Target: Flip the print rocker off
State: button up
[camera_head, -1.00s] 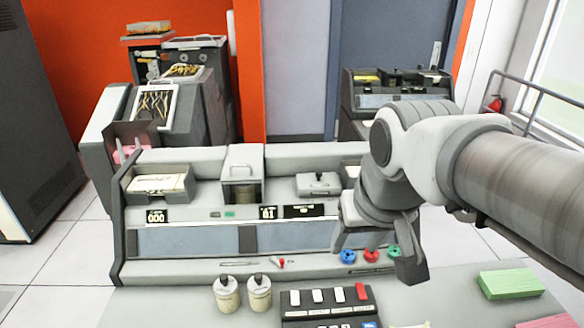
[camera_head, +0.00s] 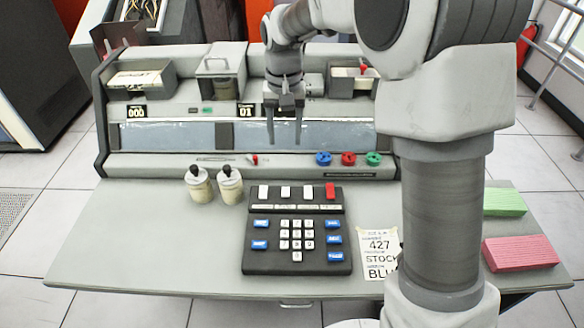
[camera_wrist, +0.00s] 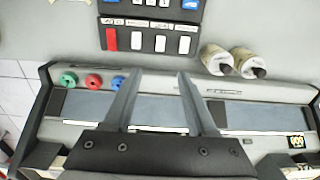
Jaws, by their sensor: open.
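A dark keypad (camera_head: 297,262) lies on the desk with a row of rockers along its far edge: several white rockers (camera_head: 286,192) and one red rocker (camera_head: 330,191) at the right end. Labels below them are too small to read, so I cannot tell which is print. The wrist view shows the row upside down, with the red rocker (camera_wrist: 111,39) at left and white rockers (camera_wrist: 160,43) beside it. My gripper (camera_head: 284,135) is open and empty, fingers down in front of the machine's window strip, beyond the keypad. Its fingers (camera_wrist: 161,75) are apart from the rockers.
The punch machine (camera_head: 200,165) spans the desk's back, with blue, red and green knobs (camera_head: 348,159) and a small red-tipped lever (camera_head: 253,158). Two capped jars (camera_head: 199,186) stand left of the keypad. A note (camera_head: 378,245) and green and pink card stacks (camera_head: 521,253) lie right.

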aim_at(286, 191)
notch_tip(286, 191, down, 18)
jog(key=b, duration=0.3)
jog(key=shift+w+a, duration=0.1)
jog(key=shift+r, duration=0.1)
grip_shut()
dwell(0.3)
